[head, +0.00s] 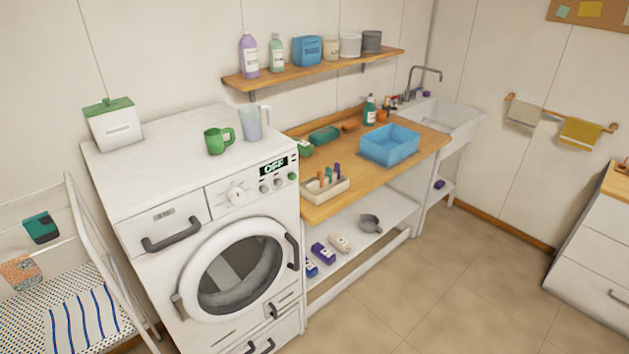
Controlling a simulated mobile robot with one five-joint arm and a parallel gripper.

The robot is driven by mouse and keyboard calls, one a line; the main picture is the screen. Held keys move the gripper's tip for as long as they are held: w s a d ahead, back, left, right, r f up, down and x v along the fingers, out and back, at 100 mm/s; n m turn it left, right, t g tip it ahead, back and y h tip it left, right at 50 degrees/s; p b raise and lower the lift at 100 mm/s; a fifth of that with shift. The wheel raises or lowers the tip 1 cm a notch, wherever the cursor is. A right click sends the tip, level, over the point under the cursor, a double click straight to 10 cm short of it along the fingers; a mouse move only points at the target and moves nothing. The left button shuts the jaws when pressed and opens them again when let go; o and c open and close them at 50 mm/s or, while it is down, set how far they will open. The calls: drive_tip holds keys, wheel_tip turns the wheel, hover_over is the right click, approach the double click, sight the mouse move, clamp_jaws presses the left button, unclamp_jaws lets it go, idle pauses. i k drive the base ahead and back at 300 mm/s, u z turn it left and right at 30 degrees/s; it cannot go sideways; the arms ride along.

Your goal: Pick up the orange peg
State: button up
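A small cream tray (335,190) sits on the wooden counter close to the washing machine, near the counter's front edge. Several small coloured pegs stand up out of it. One is an orange peg (321,177) at the left, with its lower part hidden by the tray wall. Beside it are a teal peg (328,175) and a purple peg (337,170). My gripper is not in view.
A blue basin (390,145) stands on the counter right of the tray. The washing machine (195,200) stands left, with a green mug (216,141) and clear jug (252,123) on top. A shelf (320,72) hangs above. Floor (430,290) in front is clear.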

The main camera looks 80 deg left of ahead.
sight(320, 174)
drive_tip(key=u, duration=3.65)
drive_tip(key=i, duration=2)
